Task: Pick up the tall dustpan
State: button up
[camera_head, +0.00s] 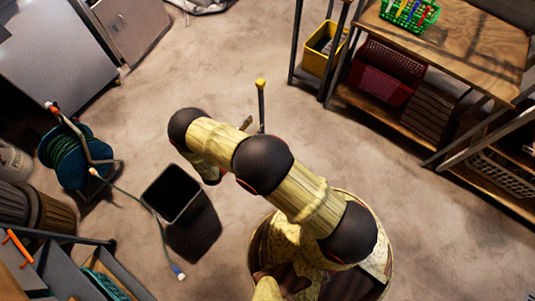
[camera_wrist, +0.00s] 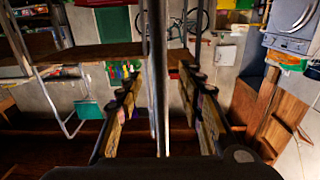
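A thin upright pole with a yellow top (camera_head: 261,100) stands in the middle of the head view. It looks like the handle of the tall dustpan; its lower part is hidden behind my arm. In the wrist view the long grey pole (camera_wrist: 155,60) runs down the picture between my fingers. My gripper (camera_wrist: 159,82) is open, with a finger on each side of the pole and visible gaps. I cannot tell whether the pole is fully within the fingertips' reach. In the head view only a fingertip (camera_head: 246,123) shows beside the pole.
A black bin (camera_head: 172,192) stands on the floor left of my arm. A green hose reel (camera_head: 66,155) and its hose lie further left. A wooden workbench (camera_head: 455,45) with crates is at the right, a yellow bucket (camera_head: 323,50) near it. Floor beyond the pole is clear.

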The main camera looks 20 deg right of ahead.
aim_at(260, 119)
jog(key=b+x, duration=0.2)
jog(key=x, duration=0.4)
jog(key=shift+f, duration=0.1)
jog(key=shift+s, duration=0.1)
jog(key=shift+c, duration=1.3)
grip_shut()
